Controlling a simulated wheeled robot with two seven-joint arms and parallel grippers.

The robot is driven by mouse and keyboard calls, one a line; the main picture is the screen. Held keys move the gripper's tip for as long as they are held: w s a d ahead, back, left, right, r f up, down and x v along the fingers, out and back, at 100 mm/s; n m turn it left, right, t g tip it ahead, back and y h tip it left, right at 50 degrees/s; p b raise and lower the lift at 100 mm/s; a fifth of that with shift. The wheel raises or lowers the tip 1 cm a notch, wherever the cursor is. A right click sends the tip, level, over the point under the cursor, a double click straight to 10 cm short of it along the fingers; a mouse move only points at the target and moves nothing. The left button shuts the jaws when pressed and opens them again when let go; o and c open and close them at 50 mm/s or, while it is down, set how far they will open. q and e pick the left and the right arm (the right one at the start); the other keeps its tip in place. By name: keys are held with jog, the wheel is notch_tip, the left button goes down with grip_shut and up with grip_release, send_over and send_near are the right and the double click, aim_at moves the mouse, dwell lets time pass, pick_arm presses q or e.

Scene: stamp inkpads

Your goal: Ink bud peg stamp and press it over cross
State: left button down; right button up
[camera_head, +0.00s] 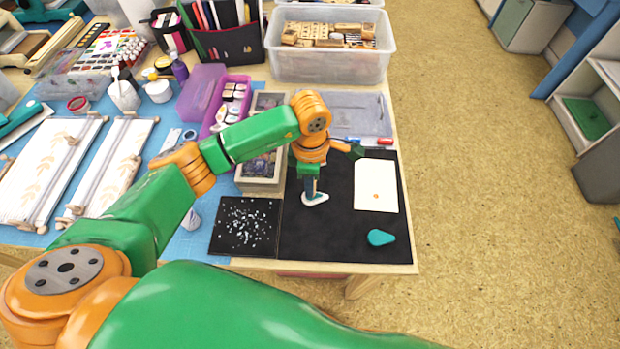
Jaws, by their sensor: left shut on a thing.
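My left gripper (309,176) points down over the black mat (325,240). It is shut on a small upright grey-blue piece (311,188), which looks like the peg stamp; the fingers hide most of it. Its lower end is at a white, teardrop-shaped inkpad (321,199) on the mat; I cannot tell whether they touch. A teal teardrop-shaped piece (381,237) lies apart, nearer the front edge. A white card (377,180) lies on the right of the mat with a small orange mark on it; its shape is too small to tell. My right gripper is not in view.
A speckled dark square (245,226) lies left of the mat. Grey boxes (262,172) and a purple box (205,90) stand behind it. A clear bin of wooden blocks (331,61) is at the back. The mat's front part is mostly clear.

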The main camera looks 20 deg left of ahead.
pick_arm(q)
jog(key=shift+s+r, duration=0.1)
dwell(0.4)
jog(key=shift+f+b, duration=0.5)
dwell(0.6)
jog(key=shift+f, duration=0.1)
dwell(0.9)
jog(key=shift+r, duration=0.6)
jog(key=shift+r, duration=0.15)
